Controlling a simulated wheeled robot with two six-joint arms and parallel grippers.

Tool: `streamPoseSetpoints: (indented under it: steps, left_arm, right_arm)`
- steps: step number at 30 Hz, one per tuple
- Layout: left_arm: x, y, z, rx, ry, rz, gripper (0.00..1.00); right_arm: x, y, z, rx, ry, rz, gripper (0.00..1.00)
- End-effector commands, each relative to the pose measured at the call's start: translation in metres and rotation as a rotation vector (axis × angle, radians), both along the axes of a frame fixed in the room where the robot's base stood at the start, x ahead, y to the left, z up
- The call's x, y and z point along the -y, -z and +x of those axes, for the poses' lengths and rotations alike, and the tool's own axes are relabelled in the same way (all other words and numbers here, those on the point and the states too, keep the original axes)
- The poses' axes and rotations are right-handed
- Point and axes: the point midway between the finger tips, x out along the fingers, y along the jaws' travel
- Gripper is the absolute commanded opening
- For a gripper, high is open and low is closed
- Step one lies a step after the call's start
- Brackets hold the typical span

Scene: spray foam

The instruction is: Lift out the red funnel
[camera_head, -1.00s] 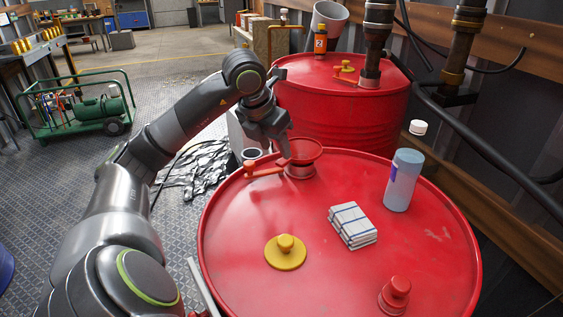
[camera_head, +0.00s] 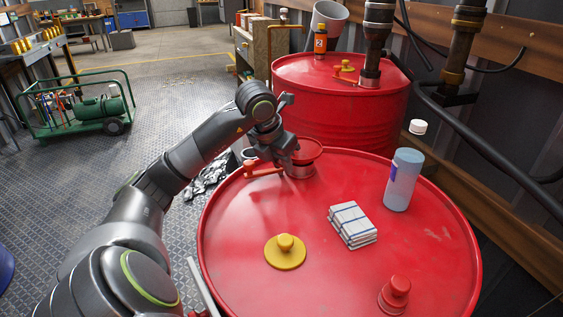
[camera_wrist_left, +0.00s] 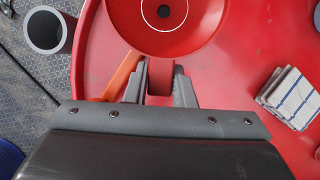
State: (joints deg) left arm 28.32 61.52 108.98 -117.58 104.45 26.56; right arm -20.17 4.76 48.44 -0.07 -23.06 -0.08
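The red funnel (camera_head: 312,147) sits upright at the back left of the near red drum (camera_head: 235,235), over an opening with a red collar. In the left wrist view the round funnel bowl (camera_wrist_left: 168,18) shows from above, with a dark hole in its middle. My left gripper (camera_head: 292,160) is at the funnel's near left side. In the wrist view its two fingers (camera_wrist_left: 160,82) lie close against both sides of the funnel's red tab and look shut on it. The gripper hides part of the funnel in the head view. My right gripper is out of view.
An orange-red lever (camera_head: 263,171) lies just left of the funnel. A yellow cap (camera_head: 286,252), folded cloth (camera_head: 352,225), blue bottle (camera_head: 403,180) and red plug (camera_head: 394,295) stand on the drum. A second red drum (camera_head: 340,115) stands behind. A grey open cylinder (camera_wrist_left: 45,30) is beside the near drum.

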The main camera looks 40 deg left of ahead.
Motion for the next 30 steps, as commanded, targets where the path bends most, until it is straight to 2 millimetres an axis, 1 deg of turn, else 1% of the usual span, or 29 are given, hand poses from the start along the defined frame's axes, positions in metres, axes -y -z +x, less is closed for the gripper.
streamPoseSetpoints:
  steps: [1,3,5,11,18,21,30]
  left_arm:
    - [0.0,0.0,0.0,0.0,0.0,0.0,0.16]
    - [0.0,0.0,0.0,0.0,0.0,0.0,0.07]
    - [0.0,0.0,0.0,0.0,0.0,0.0,0.0]
    - [0.0,-0.006,0.0,0.001,0.0,0.001,0.0]
    - [0.0,-0.025,0.0,0.001,0.0,0.001,0.0]
    - [0.0,-0.031,0.0,0.001,0.0,0.0,0.0]
    - [0.0,-0.03,0.0,0.0,0.0,0.0,0.0]
  right_arm:
    - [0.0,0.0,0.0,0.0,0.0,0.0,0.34]
    - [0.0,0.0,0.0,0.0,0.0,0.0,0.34]
    - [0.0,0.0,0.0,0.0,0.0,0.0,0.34]
    - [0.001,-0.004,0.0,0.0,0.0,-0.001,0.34]
    - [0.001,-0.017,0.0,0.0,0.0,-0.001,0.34]
    - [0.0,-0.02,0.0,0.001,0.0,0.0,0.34]
    - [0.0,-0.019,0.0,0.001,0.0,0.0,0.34]
